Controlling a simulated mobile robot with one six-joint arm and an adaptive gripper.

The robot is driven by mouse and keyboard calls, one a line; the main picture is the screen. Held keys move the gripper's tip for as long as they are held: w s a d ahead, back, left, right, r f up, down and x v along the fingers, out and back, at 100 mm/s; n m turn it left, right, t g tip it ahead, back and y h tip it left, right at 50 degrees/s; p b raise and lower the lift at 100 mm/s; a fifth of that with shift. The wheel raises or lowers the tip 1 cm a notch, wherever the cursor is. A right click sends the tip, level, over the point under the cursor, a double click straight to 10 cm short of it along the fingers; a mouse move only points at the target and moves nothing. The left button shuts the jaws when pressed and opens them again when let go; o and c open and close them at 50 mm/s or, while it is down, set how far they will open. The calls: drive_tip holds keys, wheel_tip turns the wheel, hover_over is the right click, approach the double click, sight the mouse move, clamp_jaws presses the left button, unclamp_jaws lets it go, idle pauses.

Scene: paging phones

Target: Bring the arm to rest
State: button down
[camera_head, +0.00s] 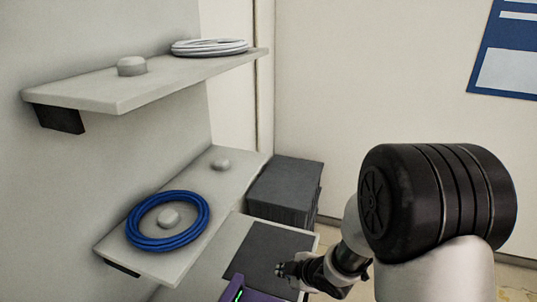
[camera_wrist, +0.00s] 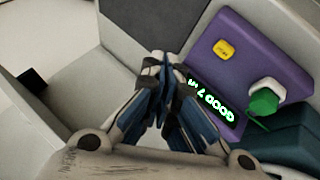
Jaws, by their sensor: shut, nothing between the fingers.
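A purple device (camera_wrist: 238,62) lies just right of the fingers in the wrist view, with a yellow button, a green-lit display and a white and green knob. Part of the purple device (camera_head: 247,294) shows at the bottom edge of the head view. Whether the fingers touch it I cannot tell.
A blue cable coil (camera_head: 134,228) lies on the lower shelf (camera_head: 190,235). A white coil (camera_head: 209,47) and a grey knob lie on the upper shelf (camera_head: 100,90). A dark grey stack (camera_head: 287,185) stands behind the dark mat (camera_head: 262,252). A teal case (camera_wrist: 290,140) sits beside the device.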

drive_tip(key=s+d+r+m+h, duration=0.35)
drive_tip(key=d+r+m, duration=0.2)
drive_tip(key=r, duration=0.25)
drive_tip(key=s+d+r+m+h, duration=0.2)
drive_tip(key=s+d+r+m, duration=0.3)
drive_tip(key=r, duration=0.3)
drive_tip(key=s+r+m+g, duration=0.1)
drive_tip(key=s+r+m, duration=0.1)
drive_tip(key=s, duration=0.7)
drive_tip(key=s+a+r+m+g+y, duration=0.1)
drive_tip(key=s+r+m, duration=0.2)
drive_tip(key=s, duration=0.7)
drive_tip(key=shift+a+m, duration=0.2)
drive_tip(key=shift+m, duration=0.35)
drive_tip(key=shift+b, duration=0.3)
